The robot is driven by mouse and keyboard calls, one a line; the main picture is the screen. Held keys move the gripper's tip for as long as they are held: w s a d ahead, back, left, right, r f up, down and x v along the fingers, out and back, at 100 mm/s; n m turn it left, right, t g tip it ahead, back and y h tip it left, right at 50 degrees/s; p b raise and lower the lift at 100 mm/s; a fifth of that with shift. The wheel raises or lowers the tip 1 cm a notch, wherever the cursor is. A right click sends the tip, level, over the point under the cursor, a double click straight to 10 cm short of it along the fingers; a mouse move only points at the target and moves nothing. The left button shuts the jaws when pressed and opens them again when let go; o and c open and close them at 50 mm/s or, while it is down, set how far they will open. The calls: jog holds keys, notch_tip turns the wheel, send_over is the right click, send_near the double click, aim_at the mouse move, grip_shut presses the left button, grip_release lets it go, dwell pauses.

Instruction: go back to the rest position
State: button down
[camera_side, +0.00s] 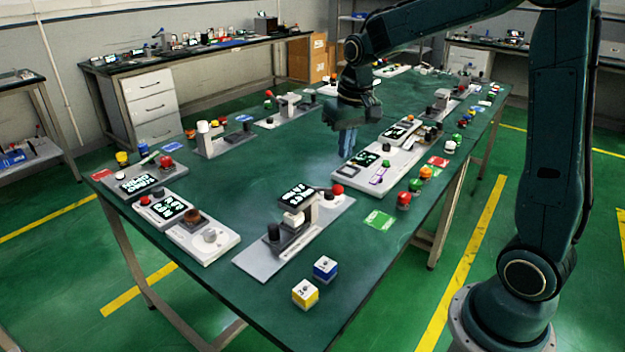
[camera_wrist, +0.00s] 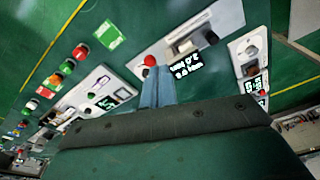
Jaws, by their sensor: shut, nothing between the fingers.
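My gripper (camera_side: 346,152) points down above the middle of the green table (camera_side: 330,238) in the side view. Its fingers are together with nothing between them. The gap between the fingertips and the table top cannot be judged. In the wrist view the closed blue-grey fingers (camera_wrist: 152,88) point up the picture, with their tips just below a red knob (camera_wrist: 150,61) on a grey panel. In the side view this red knob (camera_side: 337,189) is in front of the gripper, on the panel with the tilted display (camera_side: 297,196).
A long white panel (camera_side: 378,168) stands close to the right of my gripper. Red, orange and green buttons (camera_side: 415,186) line the table's right side. More panels (camera_side: 205,238) stand at left. Bare table lies left of the gripper.

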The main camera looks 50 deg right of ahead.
jog(key=s+a+r+n+t, duration=0.2)
jog(key=s+a, duration=0.3)
jog(key=s, duration=0.5)
jog(key=s+a+r+n+t, duration=0.2)
jog(key=s+a, duration=0.3)
jog(key=s, duration=0.6)
jog(key=shift+r, duration=0.85)
